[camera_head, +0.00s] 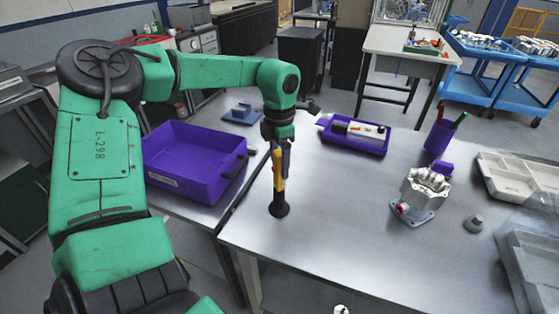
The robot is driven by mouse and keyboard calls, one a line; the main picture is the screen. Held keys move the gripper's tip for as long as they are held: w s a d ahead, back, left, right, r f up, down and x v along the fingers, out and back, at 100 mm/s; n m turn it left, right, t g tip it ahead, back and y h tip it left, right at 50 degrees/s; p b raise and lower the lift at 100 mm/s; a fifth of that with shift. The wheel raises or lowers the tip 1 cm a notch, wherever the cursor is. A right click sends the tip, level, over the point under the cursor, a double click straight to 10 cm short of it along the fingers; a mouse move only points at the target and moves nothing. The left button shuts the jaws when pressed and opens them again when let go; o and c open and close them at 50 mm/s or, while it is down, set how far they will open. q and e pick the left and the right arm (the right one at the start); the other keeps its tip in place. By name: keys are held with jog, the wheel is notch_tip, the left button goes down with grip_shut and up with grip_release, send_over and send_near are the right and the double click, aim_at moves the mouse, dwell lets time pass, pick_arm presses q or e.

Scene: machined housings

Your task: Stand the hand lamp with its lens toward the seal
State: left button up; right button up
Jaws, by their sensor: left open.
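The hand lamp (279,178), yellow and black with a wide black foot, stands upright near the left edge of the metal table. My left gripper (279,150) points down at the lamp's upper end, open; its fingers overlap the top of the lamp, and I cannot tell if they touch it. Which way the lens faces is not clear. A silver machined housing (422,188) on a blue-grey base stands to the right, with a small red-pink round part (402,208) at its lower left, which may be the seal. My right gripper is not in view.
A purple bin (190,184) sits left of the lamp. A purple tray (370,146) with a white device lies behind. A purple pen cup (438,138), a small grey part (474,224) and a pale divided tray (515,172) are at right. The table between lamp and housing is clear.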

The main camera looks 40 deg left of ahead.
pick_arm(q)
notch_tip(320, 180, up, 12)
jog(key=shift+b, duration=0.85)
jog(key=shift+r, duration=0.2)
